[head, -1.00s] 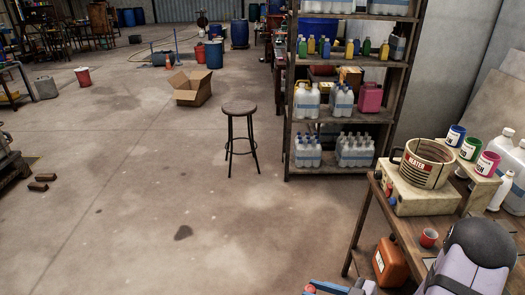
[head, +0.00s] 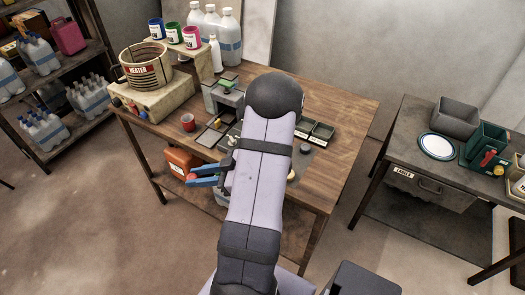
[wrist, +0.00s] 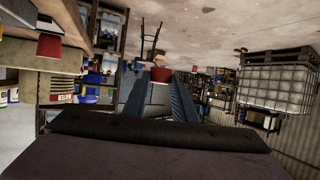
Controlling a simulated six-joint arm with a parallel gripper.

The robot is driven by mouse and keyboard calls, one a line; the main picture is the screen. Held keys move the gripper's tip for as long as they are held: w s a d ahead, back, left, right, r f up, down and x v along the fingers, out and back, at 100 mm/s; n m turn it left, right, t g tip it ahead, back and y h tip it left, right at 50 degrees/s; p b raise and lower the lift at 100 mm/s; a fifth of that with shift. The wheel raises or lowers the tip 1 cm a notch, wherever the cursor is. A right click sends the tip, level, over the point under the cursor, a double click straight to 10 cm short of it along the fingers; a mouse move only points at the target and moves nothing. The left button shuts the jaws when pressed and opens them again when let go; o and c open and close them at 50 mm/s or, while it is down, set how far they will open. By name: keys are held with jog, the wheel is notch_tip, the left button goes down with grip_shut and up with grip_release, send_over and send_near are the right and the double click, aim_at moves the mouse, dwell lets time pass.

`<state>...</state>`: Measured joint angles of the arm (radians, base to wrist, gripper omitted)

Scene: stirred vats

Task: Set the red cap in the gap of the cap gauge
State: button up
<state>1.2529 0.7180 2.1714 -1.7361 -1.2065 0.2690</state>
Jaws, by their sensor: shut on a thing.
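My gripper (head: 195,178) is shut on the red cap (head: 192,177), held at the tips of its blue fingers beyond the table's front left edge. The wrist view also shows the red cap (wrist: 160,74) between the fingertips of my gripper (wrist: 159,80). A grey bridge-like block (head: 222,95) with a green patch on top stands on the wooden table (head: 345,108), behind and right of the gripper. It may be the cap gauge; its gap is not clear to see. My arm hides part of the table's middle.
A heater (head: 150,90) stands at the table's left, with a red cup (head: 188,122) in front. Dark trays (head: 318,131) lie right of my arm. An orange jerrycan (head: 180,163) is below the table edge. A second table (head: 400,130) stands at right.

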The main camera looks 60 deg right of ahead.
jog(key=s+d+r+m+h, duration=0.1)
jog(key=s+d+m+h, duration=0.1)
jog(key=d, duration=0.4)
jog(key=s+d+r+m+h, duration=0.2)
jog(key=s+d, duration=0.1)
jog(key=d, duration=0.3)
jog(key=s+d+r+m+t+h+b, duration=0.1)
jog(key=s+d+r+m+h, duration=0.1)
jog(key=d, duration=0.4)
jog(key=shift+s+d+r+h, duration=0.15)
jog(key=shift+s+h, duration=0.25)
jog(key=shift+s, duration=0.4)
jog(key=s+d+r+m+g+h, duration=0.1)
jog(key=s+d+m+g+h, duration=0.1)
jog(key=d+m+h, duration=0.2)
jog(key=shift+s+d+m+h, duration=0.35)
jog(key=shift+d+h, duration=0.35)
jog(key=shift+d, duration=1)
jog(key=shift+w, duration=0.1)
jog(key=shift+f+p, duration=0.4)
jog(key=shift+f, duration=4.55)
jog(key=shift+f, duration=0.1)
jog(key=shift+f+b, duration=0.4)
jog(key=shift+f, duration=0.05)
jog(key=shift+f, duration=0.1)
